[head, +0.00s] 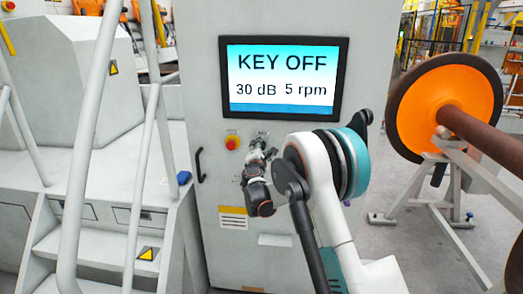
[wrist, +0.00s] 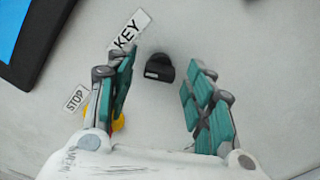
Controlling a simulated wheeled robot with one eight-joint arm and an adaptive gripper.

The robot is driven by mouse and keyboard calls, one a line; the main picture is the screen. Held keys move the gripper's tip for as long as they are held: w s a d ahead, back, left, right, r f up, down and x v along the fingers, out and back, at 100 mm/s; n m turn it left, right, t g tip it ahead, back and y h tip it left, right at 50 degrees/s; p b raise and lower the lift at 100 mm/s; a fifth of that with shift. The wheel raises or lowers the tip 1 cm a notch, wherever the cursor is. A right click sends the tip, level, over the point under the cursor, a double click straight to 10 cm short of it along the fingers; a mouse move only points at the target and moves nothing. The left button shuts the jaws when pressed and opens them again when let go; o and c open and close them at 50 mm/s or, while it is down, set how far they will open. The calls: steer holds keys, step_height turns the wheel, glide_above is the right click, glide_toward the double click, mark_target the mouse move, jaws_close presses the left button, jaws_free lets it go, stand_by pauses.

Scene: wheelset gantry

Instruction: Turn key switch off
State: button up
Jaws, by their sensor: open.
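The key switch (wrist: 158,68) is a small black knob with a pale mark on the cabinet face, below and right of a white KEY label (wrist: 128,30) in the wrist view. My gripper (wrist: 160,60) is open, with one green-padded finger on each side of the knob and gaps visible between knob and pads. In the head view my gripper (head: 258,142) is at the grey cabinet, below the screen; the key switch is hidden there. The screen (head: 283,76) reads KEY OFF, 30 dB, 5 rpm.
A red and yellow stop button (head: 232,143) sits just left of my gripper. A black handle (head: 200,165) is further left. Stairs with rails (head: 80,150) stand left; an orange wheelset (head: 425,105) stands right.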

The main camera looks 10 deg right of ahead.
steer(key=v, duration=1.2)
steer(key=s+d+r+m+g, duration=0.35)
steer(key=s+d+m, duration=0.2)
steer(key=s, duration=0.45)
steer(key=s+d+r+m+g, duration=0.2)
steer(key=s+d+r+m, duration=0.3)
steer(key=s, duration=0.5)
steer(key=s+a+f+m+g+y, duration=0.1)
steer(key=s+a+f+m+y, duration=0.1)
steer(key=s, duration=0.7)
steer(key=s+a+f+m+g+y, duration=0.1)
steer(key=s+a+f+m+g, duration=0.1)
steer(key=s, duration=0.8)
steer(key=s+a+f+m+g+y, duration=0.1)
steer(key=s+a+f+m+y, duration=0.1)
steer(key=s+m, duration=0.4)
steer(key=s+f, duration=0.1)
steer(key=s, duration=0.2)
steer(key=shift+s+a+f+g+y+b, duration=0.3)
steer(key=shift+f+g+b, duration=0.05)
steer(key=shift+b, duration=0.05)
